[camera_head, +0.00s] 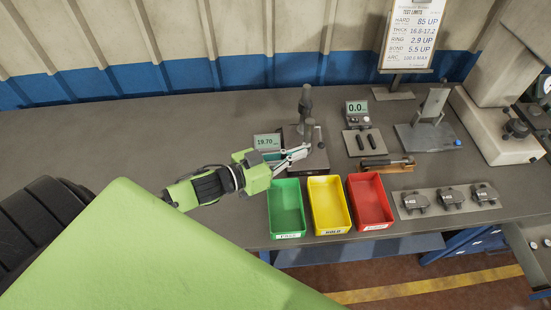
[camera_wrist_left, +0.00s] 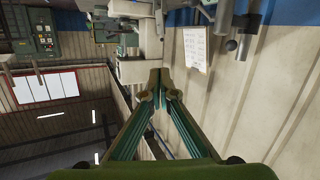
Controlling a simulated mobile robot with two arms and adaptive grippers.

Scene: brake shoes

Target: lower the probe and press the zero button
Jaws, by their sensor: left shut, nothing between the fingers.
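The gauge stand (camera_head: 305,102) has a dark upright post on a grey base plate on the bench. Its display (camera_head: 267,142) reads 19.70 and stands at the left of the base. The probe (camera_head: 309,127) hangs near the post; its tip and gap to the base are too small to tell. I cannot make out the zero button. My left gripper (camera_head: 304,150) reaches in from the left, just in front of the display and over the base, beside the probe. Its fingers are together and empty; they also show shut in the left wrist view (camera_wrist_left: 160,78). My right gripper is not in view.
Green (camera_head: 287,207), yellow (camera_head: 328,204) and red (camera_head: 370,200) bins line the bench front below the gripper. A scale reading 0.0 (camera_head: 357,107), a wooden-based tool (camera_head: 386,163) and a tray of brake shoes (camera_head: 447,200) lie to the right. The bench's left is clear.

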